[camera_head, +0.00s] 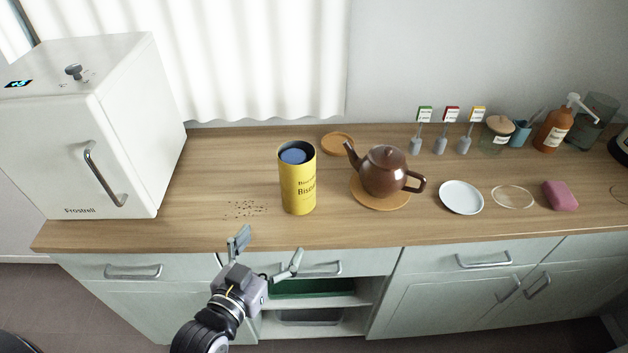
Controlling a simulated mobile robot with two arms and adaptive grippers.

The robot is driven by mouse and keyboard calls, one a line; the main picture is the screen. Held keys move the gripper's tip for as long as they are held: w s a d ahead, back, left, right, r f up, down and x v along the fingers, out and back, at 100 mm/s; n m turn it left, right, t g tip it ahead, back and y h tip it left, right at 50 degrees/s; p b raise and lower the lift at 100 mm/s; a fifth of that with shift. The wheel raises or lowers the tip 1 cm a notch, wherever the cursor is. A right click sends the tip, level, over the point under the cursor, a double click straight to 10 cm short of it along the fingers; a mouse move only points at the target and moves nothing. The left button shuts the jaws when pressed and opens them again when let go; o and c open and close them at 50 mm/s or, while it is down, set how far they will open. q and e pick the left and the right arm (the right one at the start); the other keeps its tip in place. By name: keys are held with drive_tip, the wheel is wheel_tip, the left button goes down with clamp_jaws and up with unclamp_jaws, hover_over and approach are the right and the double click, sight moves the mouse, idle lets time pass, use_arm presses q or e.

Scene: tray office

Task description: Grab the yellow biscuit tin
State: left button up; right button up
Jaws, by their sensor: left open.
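The yellow biscuit tin (298,185) stands upright on the wooden counter, left of the teapot. It is a tall cylinder with dark lettering, and its top is open, with something blue inside. My left gripper (268,250) is in front of the counter's front edge, below and to the left of the tin. Its two fingers are spread wide with nothing between them, and it is apart from the tin. My right gripper does not show.
Dark crumbs (246,209) lie left of the tin. A brown teapot (384,172) stands on a round wooden board (364,199) to its right. A wooden disc (338,143) lies behind. A small white fridge (117,135) stands at the left. A white plate (461,197) lies further right.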

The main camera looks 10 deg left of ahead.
sight(293, 180)
use_arm(q)
wheel_tip(293, 180, up, 5)
drive_tip(key=t, duration=0.2)
drive_tip(key=w+p, duration=0.1)
drive_tip(key=w, duration=0.7)
drive_tip(key=w+p, duration=0.1)
drive_tip(key=w, duration=0.3)
drive_tip(key=shift+d+p, duration=0.3)
drive_tip(key=w, duration=0.1)
drive_tip(key=w+p, duration=0.1)
drive_tip(key=w, duration=0.3)
drive_tip(key=shift+w+r+p, duration=0.1)
drive_tip(key=shift+r+p, duration=0.15)
drive_tip(key=shift+p, duration=0.1)
drive_tip(key=shift+w, duration=0.2)
drive_tip(key=shift+s, duration=0.1)
drive_tip(key=shift+c, duration=0.4)
drive_tip(key=c, duration=1.6)
